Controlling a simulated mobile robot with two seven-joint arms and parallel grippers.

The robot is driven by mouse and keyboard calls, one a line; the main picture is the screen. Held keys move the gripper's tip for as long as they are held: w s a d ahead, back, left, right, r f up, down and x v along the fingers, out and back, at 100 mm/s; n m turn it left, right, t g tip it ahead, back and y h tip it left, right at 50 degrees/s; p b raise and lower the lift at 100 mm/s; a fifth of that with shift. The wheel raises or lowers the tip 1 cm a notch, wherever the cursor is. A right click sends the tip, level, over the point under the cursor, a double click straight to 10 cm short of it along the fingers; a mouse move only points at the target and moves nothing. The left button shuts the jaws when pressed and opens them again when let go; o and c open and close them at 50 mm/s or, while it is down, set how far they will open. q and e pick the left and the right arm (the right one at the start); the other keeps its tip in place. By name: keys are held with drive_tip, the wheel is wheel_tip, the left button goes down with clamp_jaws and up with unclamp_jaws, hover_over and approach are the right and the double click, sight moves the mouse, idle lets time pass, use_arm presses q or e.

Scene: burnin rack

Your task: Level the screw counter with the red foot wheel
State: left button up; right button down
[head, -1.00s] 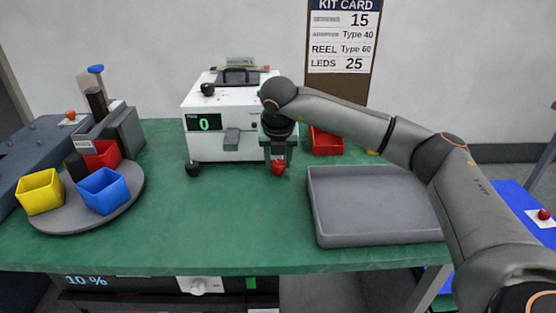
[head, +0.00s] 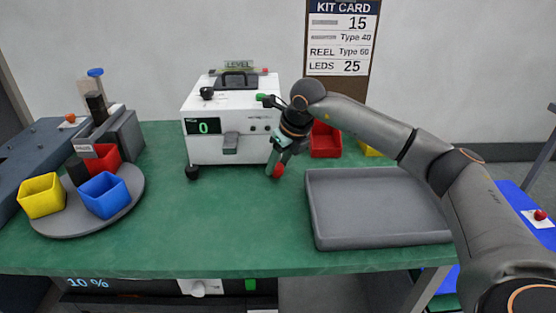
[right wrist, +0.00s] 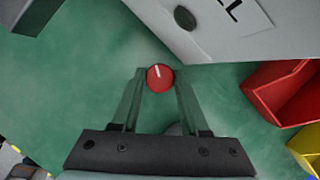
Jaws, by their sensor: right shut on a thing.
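The screw counter (head: 211,149) is a white box at the back of the green table, with a display reading 0. A LEVEL gauge (head: 238,66) sits on its top; its reading is too small to make out. The red foot wheel (head: 277,170) is below the counter's front right corner. My right gripper (head: 279,163) is shut on it. In the right wrist view the wheel (right wrist: 160,78), with a white mark, sits between the two fingertips. A black foot (head: 192,172) stands at the front left corner. My left gripper is not in view.
A grey tray (head: 378,238) lies to the right on the table. A red bin (head: 325,141) stands behind it. A round grey turntable (head: 75,222) with yellow, blue and red bins is at the left. The table's front middle is clear.

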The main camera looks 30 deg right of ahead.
drive_tip(key=shift+r+n+y, duration=0.1)
drive_tip(key=shift+n+y, duration=0.2)
drive_tip(key=shift+n, duration=0.3)
drive_tip(key=shift+p, duration=0.3)
drive_tip(key=shift+c, duration=2)
unclamp_jaws()
drive_tip(key=p+v, duration=0.1)
drive_tip(key=v, duration=1.1)
drive_tip(key=shift+r, duration=0.2)
drive_tip(key=shift+d, duration=0.1)
